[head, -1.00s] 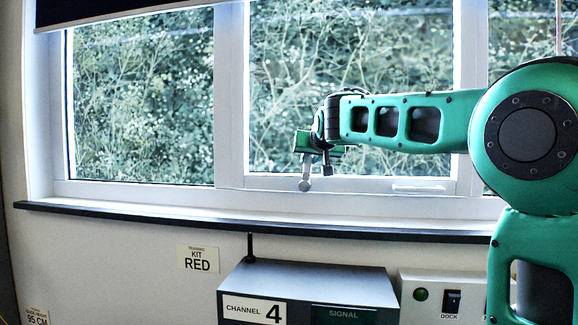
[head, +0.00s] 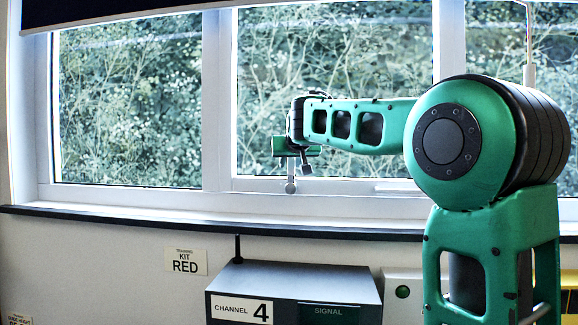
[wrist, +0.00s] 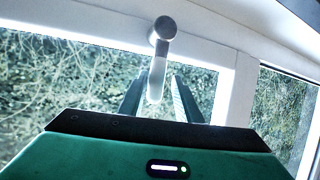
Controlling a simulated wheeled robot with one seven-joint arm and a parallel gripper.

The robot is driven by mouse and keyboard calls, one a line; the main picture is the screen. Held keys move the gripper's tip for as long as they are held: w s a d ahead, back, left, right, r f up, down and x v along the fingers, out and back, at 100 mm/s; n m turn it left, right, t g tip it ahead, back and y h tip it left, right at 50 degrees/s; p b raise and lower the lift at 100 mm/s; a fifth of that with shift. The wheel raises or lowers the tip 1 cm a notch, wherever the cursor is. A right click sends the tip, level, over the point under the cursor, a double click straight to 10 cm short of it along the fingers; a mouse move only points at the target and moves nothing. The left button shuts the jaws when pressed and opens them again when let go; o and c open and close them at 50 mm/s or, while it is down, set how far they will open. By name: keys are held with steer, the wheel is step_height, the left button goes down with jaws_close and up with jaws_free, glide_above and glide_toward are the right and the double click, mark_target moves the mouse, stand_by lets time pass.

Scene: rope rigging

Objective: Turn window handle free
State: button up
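The window handle (head: 290,181) is a grey lever with a round base on the lower frame of the middle pane. In the head view it stands about upright, its upper part hidden behind my gripper. In the wrist view the handle (wrist: 158,72) runs from its round base at the top of the picture down between my two fingers. My gripper (wrist: 162,98) is open, one dark green finger on each side of the lever's free end. The left finger looks closer to the lever; I cannot tell whether it touches. In the head view my gripper (head: 305,160) is at the handle.
A dark-edged sill (head: 130,214) runs below the window. Under it stand a grey box (head: 300,282) marked CHANNEL 4, with a thin antenna, and a light panel (head: 403,305) with a green button. A sign (head: 186,262) reading KIT RED is on the wall.

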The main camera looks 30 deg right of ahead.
steer(key=shift+o, duration=0.3)
steer(key=shift+s+r, duration=0.1)
steer(key=shift+s+r, duration=0.15)
steer(key=shift+s, duration=0.05)
steer(key=v, duration=1)
steer(key=shift+s, duration=0.15)
